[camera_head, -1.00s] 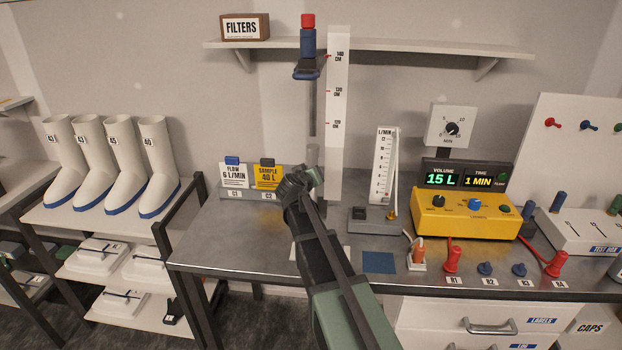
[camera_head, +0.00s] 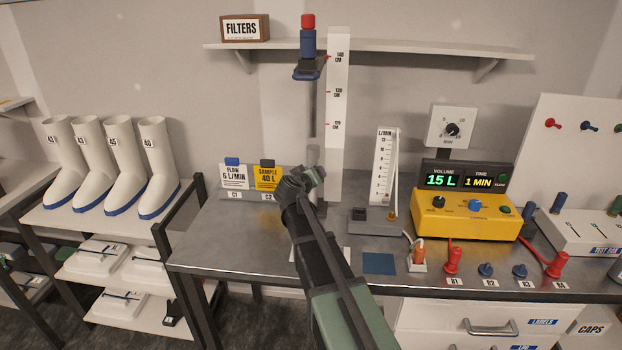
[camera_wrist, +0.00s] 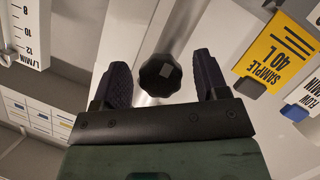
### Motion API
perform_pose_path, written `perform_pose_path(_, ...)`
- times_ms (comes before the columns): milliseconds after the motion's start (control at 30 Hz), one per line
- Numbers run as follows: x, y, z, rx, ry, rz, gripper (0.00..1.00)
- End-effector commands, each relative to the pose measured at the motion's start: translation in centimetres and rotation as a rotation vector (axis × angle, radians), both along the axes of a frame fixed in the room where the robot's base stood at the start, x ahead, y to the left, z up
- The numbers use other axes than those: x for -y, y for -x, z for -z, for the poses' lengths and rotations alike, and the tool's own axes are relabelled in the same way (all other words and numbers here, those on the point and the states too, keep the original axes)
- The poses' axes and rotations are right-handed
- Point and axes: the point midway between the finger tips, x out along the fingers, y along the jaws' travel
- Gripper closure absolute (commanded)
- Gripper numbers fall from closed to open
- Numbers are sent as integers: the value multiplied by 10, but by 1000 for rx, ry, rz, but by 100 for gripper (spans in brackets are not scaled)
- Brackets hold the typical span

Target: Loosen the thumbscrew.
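My gripper (camera_wrist: 161,69) is open, with one dark finger on each side of the knob and a visible gap on both sides. In the head view my gripper (camera_head: 312,178) is at the lower part of the tall height scale (camera_head: 338,110) and hides the thumbscrew. A blue holder with a red top (camera_head: 307,45) is high on the post beside the scale.
A yellow sample card (camera_head: 268,177) and a white flow card (camera_head: 233,177) stand left of my gripper. A flow meter (camera_head: 383,170) and a yellow pump (camera_head: 465,215) stand to the right. A shelf (camera_head: 430,55) runs above.

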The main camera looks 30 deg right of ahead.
Motion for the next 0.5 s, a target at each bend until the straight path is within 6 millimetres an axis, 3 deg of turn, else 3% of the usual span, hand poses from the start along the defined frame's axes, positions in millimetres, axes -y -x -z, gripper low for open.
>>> perform_pose_path(267, 0, 0, -6, 1, 0, -1, 33)
perform_pose_path(500, 0, 0, -46, 1, 0, -1, 33)
